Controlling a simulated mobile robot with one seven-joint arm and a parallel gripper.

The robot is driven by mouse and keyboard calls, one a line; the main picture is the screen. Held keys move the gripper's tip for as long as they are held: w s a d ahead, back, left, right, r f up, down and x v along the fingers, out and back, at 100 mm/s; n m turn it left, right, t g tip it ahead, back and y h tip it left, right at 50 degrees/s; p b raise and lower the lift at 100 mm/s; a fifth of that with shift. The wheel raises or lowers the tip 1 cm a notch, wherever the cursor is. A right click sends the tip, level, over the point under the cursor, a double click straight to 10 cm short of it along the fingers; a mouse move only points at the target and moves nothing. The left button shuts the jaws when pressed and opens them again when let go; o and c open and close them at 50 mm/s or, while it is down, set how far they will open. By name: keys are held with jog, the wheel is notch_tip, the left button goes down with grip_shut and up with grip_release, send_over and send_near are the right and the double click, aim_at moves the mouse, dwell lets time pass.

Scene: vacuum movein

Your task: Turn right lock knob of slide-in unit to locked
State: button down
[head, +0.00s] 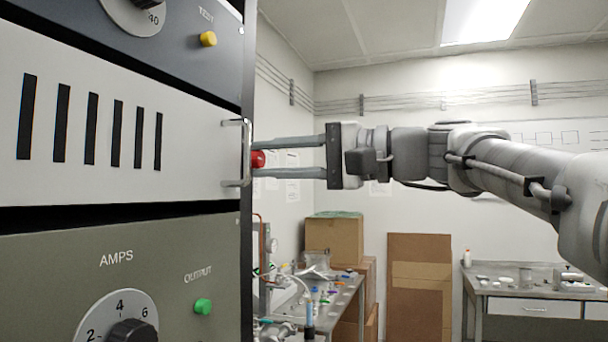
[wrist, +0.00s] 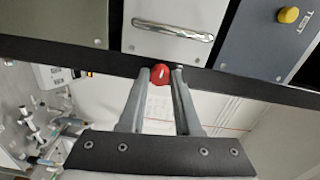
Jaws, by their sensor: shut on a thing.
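The slide-in unit (head: 195,140) is the white panel with black slots in the rack at left; its front also shows in the wrist view (wrist: 145,42). The right lock knob (head: 258,159) is small and red, beside the unit's right handle, partly hidden by the rack edge in the head view. In the wrist view the knob (wrist: 160,77) shows a short white mark on its face. My gripper (head: 259,158) reaches in from the right, and its fingertips (wrist: 161,75) are shut on the knob from both sides. The mark's exact setting is hard to read.
A metal handle (head: 237,152) stands out from the unit close to my fingertips. Panels with a yellow button (head: 208,39) and a green button (head: 203,306) lie above and below. A cluttered bench (head: 335,300) and cardboard boxes (head: 335,237) stand behind.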

jog(key=shift+f+n+b, duration=0.1)
jog(key=shift+n+b, duration=0.2)
jog(key=shift+n, duration=0.3)
jog(key=c, duration=0.6)
grip_release()
jog(key=v, duration=1.7)
jog(key=shift+s+d+p, duration=0.15)
jog(key=shift+d+p, duration=0.05)
jog(key=shift+p, duration=0.1)
